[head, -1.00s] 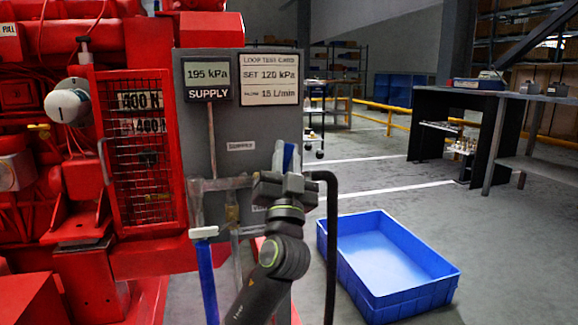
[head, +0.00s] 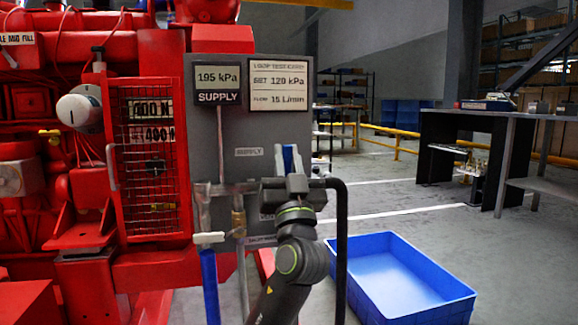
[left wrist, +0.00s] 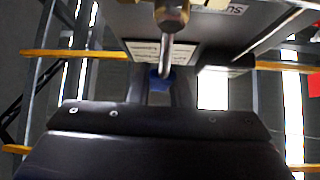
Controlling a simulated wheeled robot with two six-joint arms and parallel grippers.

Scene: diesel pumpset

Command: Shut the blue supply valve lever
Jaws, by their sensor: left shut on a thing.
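The blue supply valve lever (head: 288,158) stands about upright at the right side of the grey panel, its upper part showing above my gripper. My left gripper (head: 290,186) is in front of the panel and shut on the lever; its own fingers and palm hide the lower lever and valve body. In the left wrist view, a blue piece of the lever (left wrist: 160,82) sits between the fingers, below a metal rod and a round fitting (left wrist: 172,14). The supply gauge (head: 219,84) reads 195 kPa. My right gripper is not in view.
A black hose (head: 341,240) bends down just right of my gripper. Pipes with a brass fitting (head: 238,222) and a white-topped blue handle (head: 209,240) are to the left. The red pumpset (head: 80,190) fills the left. A blue crate (head: 400,285) stands on the floor at right.

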